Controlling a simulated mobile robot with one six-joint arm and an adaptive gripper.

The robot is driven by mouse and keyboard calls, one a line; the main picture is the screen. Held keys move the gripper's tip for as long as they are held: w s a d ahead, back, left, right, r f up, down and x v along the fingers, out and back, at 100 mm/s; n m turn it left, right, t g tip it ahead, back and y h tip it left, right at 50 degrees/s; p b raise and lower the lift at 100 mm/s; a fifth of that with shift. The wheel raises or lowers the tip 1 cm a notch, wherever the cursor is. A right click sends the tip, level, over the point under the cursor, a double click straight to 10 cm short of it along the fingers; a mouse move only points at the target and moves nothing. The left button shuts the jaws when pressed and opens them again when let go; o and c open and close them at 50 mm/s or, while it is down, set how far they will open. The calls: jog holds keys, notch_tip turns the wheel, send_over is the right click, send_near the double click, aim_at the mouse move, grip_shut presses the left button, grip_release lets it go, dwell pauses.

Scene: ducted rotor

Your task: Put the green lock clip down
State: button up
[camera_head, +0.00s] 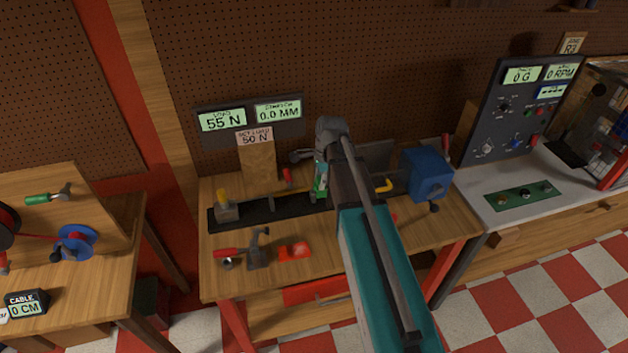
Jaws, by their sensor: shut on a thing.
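My arm reaches over the middle wooden bench, and its dark wrist hides part of what lies behind it. My gripper (317,165) is above the rear half of the bench, near the black rail. A small green piece, which looks like the green lock clip (321,181), shows at the gripper, and the gripper is shut on it. The fingertips are mostly hidden by the wrist. I cannot tell whether the clip touches anything below it.
The bench (225,284) holds a black rail (285,211), a red-handled toggle clamp (256,252), an orange-red block (295,251) and a blue vise-like block (428,174). Displays (250,115) reading 55 N and 0.0 MM stand behind. The front left of the bench has bare wood.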

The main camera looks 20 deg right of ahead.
dwell(0.3)
notch_tip(320, 180, down, 12)
jog(key=b, duration=1.2)
jog(key=shift+r, duration=0.1)
